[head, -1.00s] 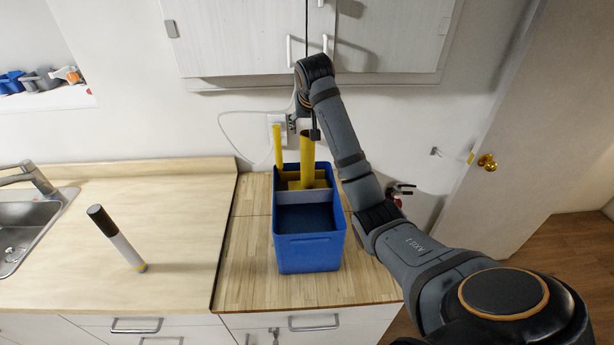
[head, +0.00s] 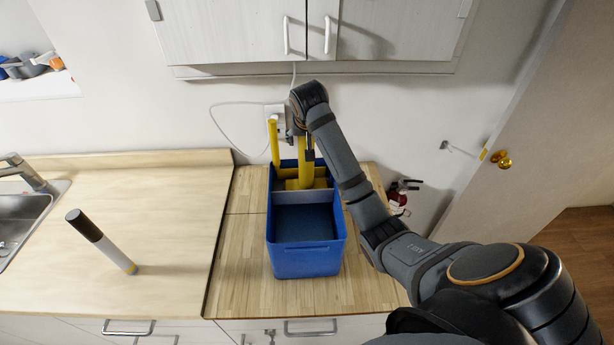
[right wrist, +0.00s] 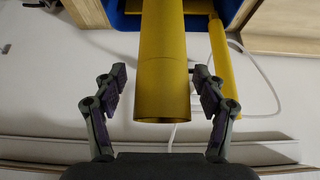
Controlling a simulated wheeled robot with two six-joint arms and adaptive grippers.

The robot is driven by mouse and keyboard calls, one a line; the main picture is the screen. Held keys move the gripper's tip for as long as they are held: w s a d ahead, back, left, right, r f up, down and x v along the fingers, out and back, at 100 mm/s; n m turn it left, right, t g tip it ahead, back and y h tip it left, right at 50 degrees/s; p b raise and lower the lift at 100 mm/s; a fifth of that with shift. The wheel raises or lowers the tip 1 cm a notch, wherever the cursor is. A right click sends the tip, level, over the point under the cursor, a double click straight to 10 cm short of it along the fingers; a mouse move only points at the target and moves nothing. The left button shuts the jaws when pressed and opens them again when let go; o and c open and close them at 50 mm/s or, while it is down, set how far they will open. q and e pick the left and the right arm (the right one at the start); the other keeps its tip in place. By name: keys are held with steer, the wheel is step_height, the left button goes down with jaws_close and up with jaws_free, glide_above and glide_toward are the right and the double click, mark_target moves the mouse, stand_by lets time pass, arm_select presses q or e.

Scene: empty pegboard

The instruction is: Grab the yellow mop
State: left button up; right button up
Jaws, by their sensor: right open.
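The yellow mop appears as yellow tubes standing in a blue box (head: 306,262). A thick yellow tube (head: 305,176) rises from the box's rear part, and a thinner yellow tube (head: 274,143) stands left of it. I cannot tell which one is the mop. My right gripper (head: 302,147) is at the upper end of the thick tube. In the right wrist view its open fingers (right wrist: 160,75) stand on both sides of the thick tube (right wrist: 162,60), with gaps on each side. The thin tube (right wrist: 222,70) is outside the right finger. My left gripper is out of view.
The box stands on a wooden counter (head: 235,270) near the wall. A black-and-white cylinder (head: 102,242) stands on the left counter beside the sink (head: 25,210). Cabinets (head: 235,30) hang above my right arm. A white cable (head: 222,128) runs along the wall behind.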

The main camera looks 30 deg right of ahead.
steer(key=shift+w+d+f, duration=0.1)
steer(key=shift+d, duration=0.05)
steer(key=shift+s+a+r, duration=0.7)
steer(key=shift+s+a, duration=0.15)
steer(key=shift+a, duration=0.05)
steer(key=c, duration=0.7)
steer(key=shift+w+d+f, duration=0.1)
steer(key=shift+c, duration=1.4)
steer(key=shift+w+d+f, duration=0.15)
steer(key=shift+d, duration=0.05)
steer(key=shift+c, duration=1.1)
steer(key=shift+f, duration=0.1)
steer(key=shift+c, duration=1.2)
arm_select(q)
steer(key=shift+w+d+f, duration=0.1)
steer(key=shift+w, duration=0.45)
arm_select(e)
jaws_close()
